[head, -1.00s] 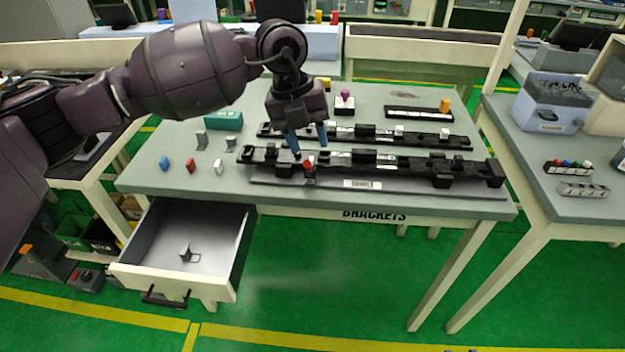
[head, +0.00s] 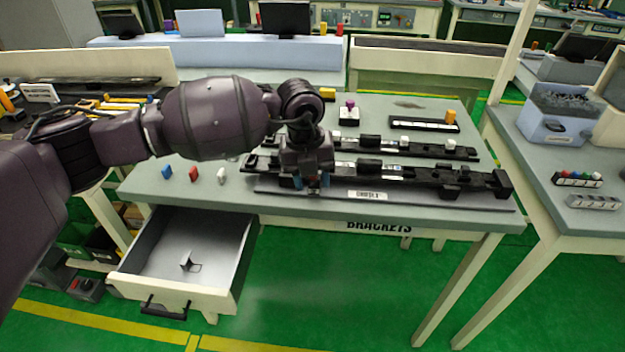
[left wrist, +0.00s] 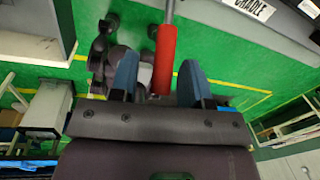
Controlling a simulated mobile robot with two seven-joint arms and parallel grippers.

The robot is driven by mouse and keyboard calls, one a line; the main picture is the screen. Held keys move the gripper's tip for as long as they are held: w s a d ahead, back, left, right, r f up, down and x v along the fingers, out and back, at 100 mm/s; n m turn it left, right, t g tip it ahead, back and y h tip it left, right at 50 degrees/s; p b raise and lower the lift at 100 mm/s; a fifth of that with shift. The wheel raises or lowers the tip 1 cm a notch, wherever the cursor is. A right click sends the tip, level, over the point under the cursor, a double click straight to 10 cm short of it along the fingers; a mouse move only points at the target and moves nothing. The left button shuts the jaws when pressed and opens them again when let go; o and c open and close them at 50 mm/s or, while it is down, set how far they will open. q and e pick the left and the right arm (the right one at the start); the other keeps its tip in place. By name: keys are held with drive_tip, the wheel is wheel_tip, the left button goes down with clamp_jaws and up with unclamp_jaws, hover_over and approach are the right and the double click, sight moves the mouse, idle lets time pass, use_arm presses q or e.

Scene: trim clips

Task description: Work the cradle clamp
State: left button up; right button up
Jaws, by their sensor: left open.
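The cradle (head: 430,178) is a long black rail on a grey base, with a white label (head: 367,195), along the front of the table. My left gripper (head: 311,181) points down at the cradle's left part, its blue fingertips apart. In the left wrist view the clamp's red handle (left wrist: 165,58) on a grey rod lies between the open blue fingers (left wrist: 158,80). I cannot tell whether either finger touches it. In the head view the gripper hides the handle. My right gripper is in neither view.
An open grey drawer (head: 230,262) sticks out below the table's left front. Blue, red and white small pieces (head: 194,174) stand on the table left of the cradle. A second black rail (head: 425,148) lies behind. A side table (head: 590,222) stands right.

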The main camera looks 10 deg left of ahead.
use_arm(q)
drive_tip(key=shift+f, duration=0.35)
clamp_jaws()
